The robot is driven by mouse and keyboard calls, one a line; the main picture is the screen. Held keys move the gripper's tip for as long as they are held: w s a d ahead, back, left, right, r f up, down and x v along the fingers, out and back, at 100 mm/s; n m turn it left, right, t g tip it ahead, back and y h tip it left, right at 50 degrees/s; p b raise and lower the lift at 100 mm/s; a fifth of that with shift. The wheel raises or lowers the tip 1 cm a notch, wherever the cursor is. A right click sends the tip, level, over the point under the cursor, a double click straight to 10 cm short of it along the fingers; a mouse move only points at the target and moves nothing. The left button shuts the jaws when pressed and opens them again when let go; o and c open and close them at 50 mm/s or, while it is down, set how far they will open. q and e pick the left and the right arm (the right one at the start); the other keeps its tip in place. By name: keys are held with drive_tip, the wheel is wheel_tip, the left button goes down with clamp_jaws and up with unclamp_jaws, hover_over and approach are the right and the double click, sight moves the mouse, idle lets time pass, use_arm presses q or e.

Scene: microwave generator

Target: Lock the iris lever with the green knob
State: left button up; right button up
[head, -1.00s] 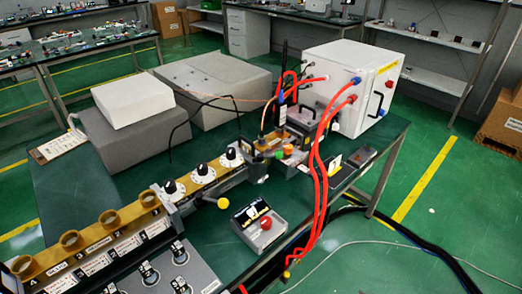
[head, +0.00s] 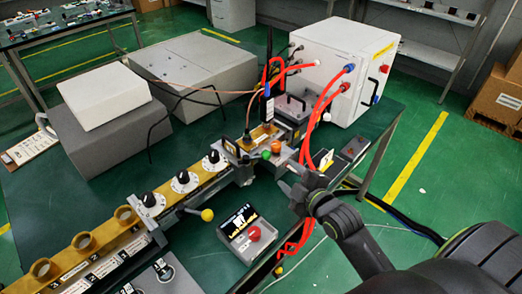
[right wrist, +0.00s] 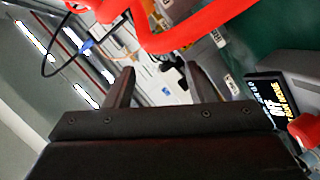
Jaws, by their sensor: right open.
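A small green knob (head: 266,154) sits on the waveguide line near its far end, in the head view. An orange knob (head: 277,147) is right beside it. A lever with a yellow ball end (head: 207,215) sticks out from the line further left. I cannot tell which part is the iris lever. My right gripper (head: 291,179) is open and empty, just right of and nearer than the green knob, apart from it. In the right wrist view its two fingers (right wrist: 158,76) stand apart, with red cable close in front. The green knob does not show there. My left gripper is not in view.
Red hoses (head: 309,125) hang from the white cabinet (head: 338,70) close to my right gripper. A control box with a red button (head: 253,234) and display stands on the green table in front of the line. Several dials and brass rings line the waveguide to the left.

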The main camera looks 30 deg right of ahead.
sight(255, 157)
drive_tip(key=d+p+x, duration=0.1)
drive_tip(key=x, duration=1.3)
drive_tip(key=shift+w+a+f, duration=0.2)
drive_tip(key=shift+a, duration=0.3)
clamp_jaws()
